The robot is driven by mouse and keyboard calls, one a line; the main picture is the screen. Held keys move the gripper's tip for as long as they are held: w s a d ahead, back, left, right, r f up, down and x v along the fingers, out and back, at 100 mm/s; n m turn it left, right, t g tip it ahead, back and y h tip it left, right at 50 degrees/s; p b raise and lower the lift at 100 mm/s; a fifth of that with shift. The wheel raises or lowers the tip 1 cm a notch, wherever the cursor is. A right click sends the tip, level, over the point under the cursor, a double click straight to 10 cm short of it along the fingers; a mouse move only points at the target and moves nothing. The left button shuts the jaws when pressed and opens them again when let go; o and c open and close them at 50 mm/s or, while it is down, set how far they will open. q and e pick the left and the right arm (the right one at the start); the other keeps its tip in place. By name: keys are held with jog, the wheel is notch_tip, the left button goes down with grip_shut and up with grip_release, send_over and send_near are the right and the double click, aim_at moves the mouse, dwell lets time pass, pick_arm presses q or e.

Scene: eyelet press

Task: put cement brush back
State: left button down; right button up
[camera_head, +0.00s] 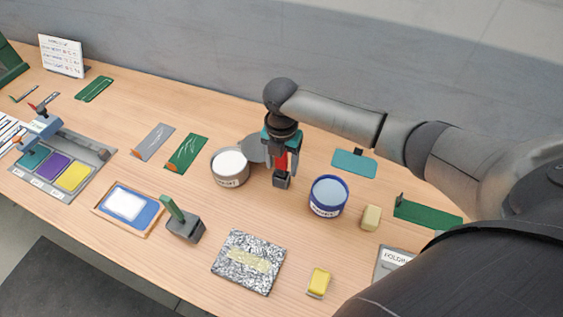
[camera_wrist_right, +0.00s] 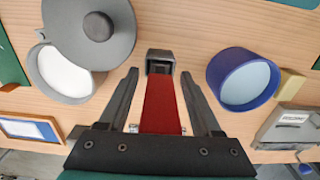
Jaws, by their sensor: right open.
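The cement brush, with a red handle (camera_head: 281,161), stands upright in a small dark square holder (camera_head: 281,181) between the two tins. In the right wrist view the red handle (camera_wrist_right: 162,105) lies between my fingers, and the dark holder (camera_wrist_right: 160,57) is just beyond the fingertips. My right gripper (camera_head: 282,158) points down over the brush and is open, with a finger on each side of the handle and gaps visible. The bristles are hidden. The open grey cement tin (camera_head: 229,180) with white contents is left of it. My left gripper is not in view.
A blue tin (camera_head: 325,206) and a cream block (camera_head: 371,217) stand to the right.

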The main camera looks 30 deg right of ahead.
notch_tip(320, 180, up, 12)
jog(key=shift+r+p, duration=0.2)
jog(key=shift+p, duration=0.3)
jog(key=shift+c, duration=0.4)
dwell(0.7)
